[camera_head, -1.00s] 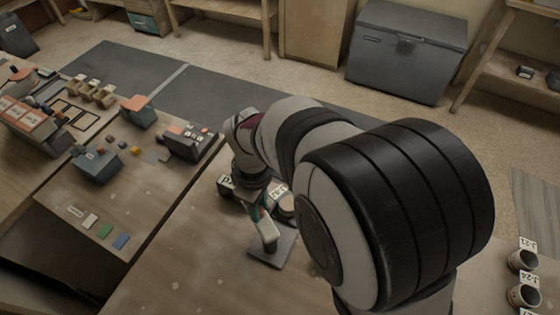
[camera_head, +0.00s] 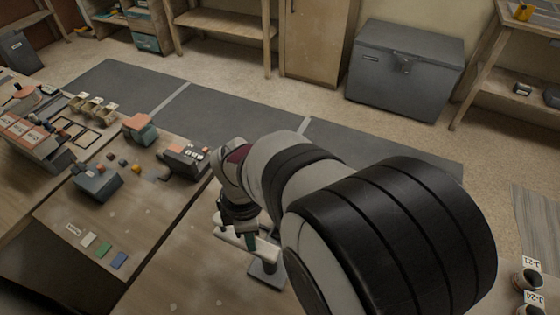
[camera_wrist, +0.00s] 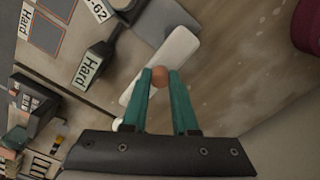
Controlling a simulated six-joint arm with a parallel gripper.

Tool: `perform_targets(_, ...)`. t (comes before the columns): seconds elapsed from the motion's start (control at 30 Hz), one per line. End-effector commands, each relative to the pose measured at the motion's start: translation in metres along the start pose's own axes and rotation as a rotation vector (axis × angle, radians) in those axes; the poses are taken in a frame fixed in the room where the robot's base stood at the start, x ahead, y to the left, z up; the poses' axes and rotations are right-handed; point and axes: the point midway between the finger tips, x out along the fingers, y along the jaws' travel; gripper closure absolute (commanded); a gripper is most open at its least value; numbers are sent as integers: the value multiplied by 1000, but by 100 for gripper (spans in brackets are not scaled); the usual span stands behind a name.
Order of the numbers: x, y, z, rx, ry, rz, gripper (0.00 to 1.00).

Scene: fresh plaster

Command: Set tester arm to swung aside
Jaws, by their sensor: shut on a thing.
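The tester arm is a pale bar (camera_head: 262,245) above a small grey base plate (camera_head: 268,275) on the wooden bench. In the wrist view the pale bar (camera_wrist: 180,45) runs from upper right to lower left, with part of the grey base (camera_wrist: 155,22) beside its upper end. My gripper (camera_wrist: 160,82) has teal fingers shut on a small orange-brown knob (camera_wrist: 159,77) on the bar. In the head view my gripper (camera_head: 249,240) is at the bar, left of the base, partly hidden by my own arm.
In the wrist view a dark block labelled "Hard" (camera_wrist: 97,58) lies close to the bar's left. A keypad device (camera_head: 185,158) and a blue-grey box (camera_head: 97,182) stand on the left bench. A grey chest (camera_head: 405,75) is on the floor behind. Labelled cups (camera_head: 528,282) stand at right.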

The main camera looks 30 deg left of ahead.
Motion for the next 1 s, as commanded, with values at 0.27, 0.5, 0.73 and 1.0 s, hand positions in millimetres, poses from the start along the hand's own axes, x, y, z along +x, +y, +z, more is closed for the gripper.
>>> perform_targets(0.27, -1, 0, -1, -12, 2, 2, 100)
perform_targets(0.5, -1, 0, -1, -11, 2, 1, 68)
perform_targets(0.73, 0, 0, -1, -11, 1, 0, 43)
perform_targets(1.0, -6, 0, 0, -11, 1, 2, 43)
